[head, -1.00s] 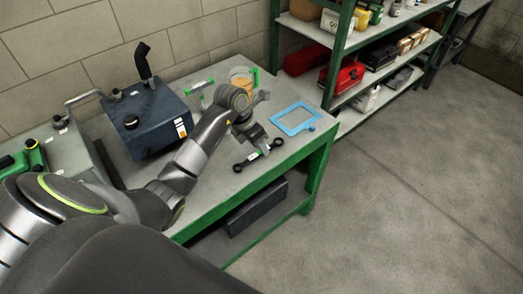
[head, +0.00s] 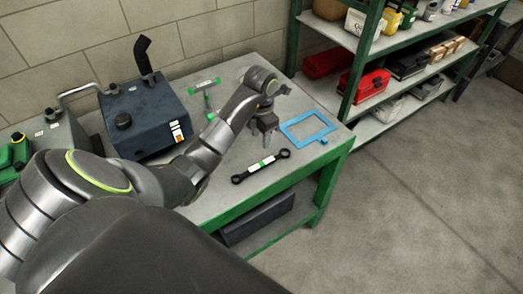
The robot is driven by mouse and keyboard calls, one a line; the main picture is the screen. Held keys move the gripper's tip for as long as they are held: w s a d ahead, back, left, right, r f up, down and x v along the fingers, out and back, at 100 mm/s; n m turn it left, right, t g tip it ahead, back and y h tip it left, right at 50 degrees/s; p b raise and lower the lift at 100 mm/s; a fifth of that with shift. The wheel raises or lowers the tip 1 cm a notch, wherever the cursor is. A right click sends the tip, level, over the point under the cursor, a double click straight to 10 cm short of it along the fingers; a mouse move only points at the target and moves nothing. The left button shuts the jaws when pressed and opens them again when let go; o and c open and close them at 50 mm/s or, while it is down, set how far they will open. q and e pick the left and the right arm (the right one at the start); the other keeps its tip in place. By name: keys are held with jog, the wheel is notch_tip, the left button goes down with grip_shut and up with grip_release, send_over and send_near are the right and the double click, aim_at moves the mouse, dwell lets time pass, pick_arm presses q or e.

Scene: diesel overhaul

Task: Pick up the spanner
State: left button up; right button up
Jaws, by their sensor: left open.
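The spanner (head: 262,165) lies on the grey top of the green-framed bench, near its front edge. It is dark with ring-like ends and a white and green band in the middle. My left gripper (head: 264,138) points down over the bench, just behind the spanner in the head view. It is open and looks empty, and the spanner shows clear of its fingers. The exact height of the fingertips above the bench is hard to tell. My right gripper is out of view.
A blue frame (head: 308,129) lies right of the gripper. A green-handled T-shaped tool (head: 204,86) and a dark blue box (head: 146,116) are behind and left. A shelf unit (head: 376,122) stands beyond the bench; open floor (head: 430,210) lies right.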

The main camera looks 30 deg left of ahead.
pick_arm(q)
jog(key=b, duration=0.8)
send_over(262, 164)
notch_tip(262, 164, down, 9)
jog(key=shift+a+f, duration=0.1)
jog(key=shift+f, duration=0.05)
jog(key=shift+f+b, duration=0.5)
jog(key=shift+b, duration=0.15)
notch_tip(262, 164, down, 3)
jog(key=shift+r+p, duration=0.1)
jog(key=shift+p, duration=0.65)
jog(key=shift+f, duration=0.25)
grip_shut()
